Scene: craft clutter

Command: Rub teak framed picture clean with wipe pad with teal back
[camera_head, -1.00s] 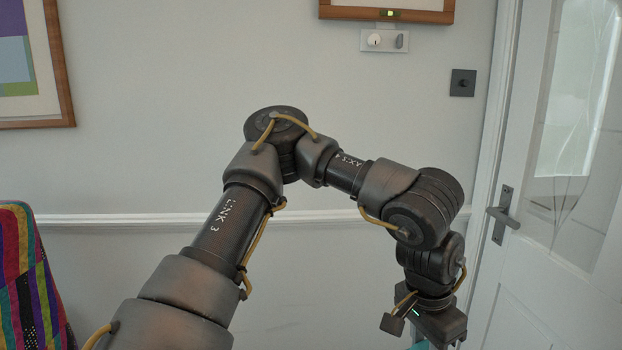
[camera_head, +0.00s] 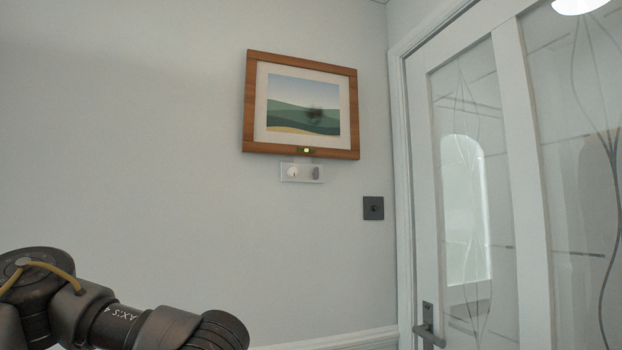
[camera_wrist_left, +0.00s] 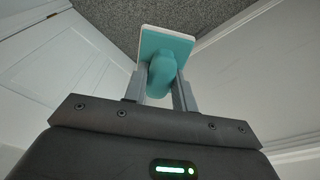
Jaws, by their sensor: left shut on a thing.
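In the left wrist view my left gripper (camera_wrist_left: 160,88) is shut on the teal grip of the wipe pad (camera_wrist_left: 163,50), whose teal back faces me with a pale edge. In the head view only upper links of my left arm show at the lower left; its gripper is out of frame. My right gripper is not in view.
Below the picture a small white wall plate (camera_head: 302,172) holds a round knob and a grey piece. A dark switch (camera_head: 373,208) is on the wall to the right. A white glazed door (camera_head: 427,200) with a lever handle (camera_head: 428,328) stands at the right. The wall left of the picture is bare.

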